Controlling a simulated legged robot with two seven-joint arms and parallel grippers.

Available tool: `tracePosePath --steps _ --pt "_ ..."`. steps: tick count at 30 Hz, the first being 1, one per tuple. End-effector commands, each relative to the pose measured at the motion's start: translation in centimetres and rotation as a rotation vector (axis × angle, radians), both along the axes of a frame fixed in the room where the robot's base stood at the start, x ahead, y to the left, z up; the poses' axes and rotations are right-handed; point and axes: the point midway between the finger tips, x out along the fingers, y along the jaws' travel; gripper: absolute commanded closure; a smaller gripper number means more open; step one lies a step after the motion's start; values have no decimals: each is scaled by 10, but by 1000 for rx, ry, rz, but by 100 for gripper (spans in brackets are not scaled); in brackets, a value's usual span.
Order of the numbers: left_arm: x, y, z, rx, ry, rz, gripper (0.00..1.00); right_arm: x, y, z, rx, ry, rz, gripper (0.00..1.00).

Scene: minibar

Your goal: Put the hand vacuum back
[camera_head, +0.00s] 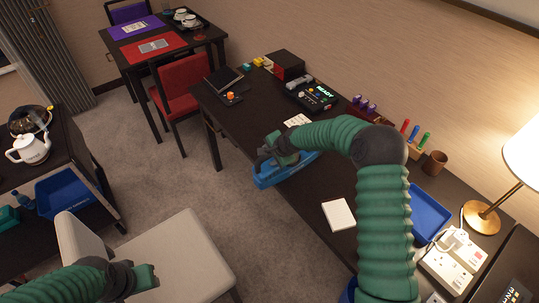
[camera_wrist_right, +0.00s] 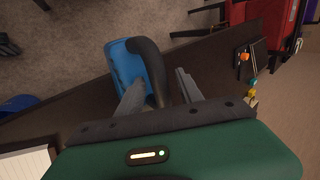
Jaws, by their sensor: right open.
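The hand vacuum (camera_head: 285,173) has a blue body and lies at the front edge of the long dark desk. In the right wrist view its blue body (camera_wrist_right: 124,62) and curved black handle (camera_wrist_right: 152,68) show. My right gripper (camera_head: 276,152) is at the vacuum. In the wrist view its two grey fingers (camera_wrist_right: 160,92) are apart, with the handle between them. My arm and gripper hide part of the vacuum in the head view. My left gripper (camera_head: 146,278) is at the lower left, over the pale chair and away from the desk; its jaw opening cannot be made out.
The dark desk (camera_head: 318,192) also holds a white notepad (camera_head: 339,214), a blue tray (camera_head: 428,212), a lamp (camera_head: 484,216), a power strip (camera_head: 447,262) and a black device (camera_head: 312,95). A pale chair (camera_head: 180,256) stands in front.

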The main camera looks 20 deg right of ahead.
Motion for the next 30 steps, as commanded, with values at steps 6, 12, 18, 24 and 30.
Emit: tracePosePath --steps 6,12,18,24,30 --pt "0 0 0 0 0 0 64 -9 -3 16 0 -3 -2 57" --pt "0 0 -1 0 0 0 64 -37 -11 59 -3 -4 -4 57" --pt "0 0 -1 0 0 0 64 -58 -15 92 -1 -3 -2 57" --pt "0 0 0 0 0 0 64 -105 11 92 -146 53 200 57" --pt "0 0 -1 0 0 0 64 -259 44 82 -530 183 860 57"
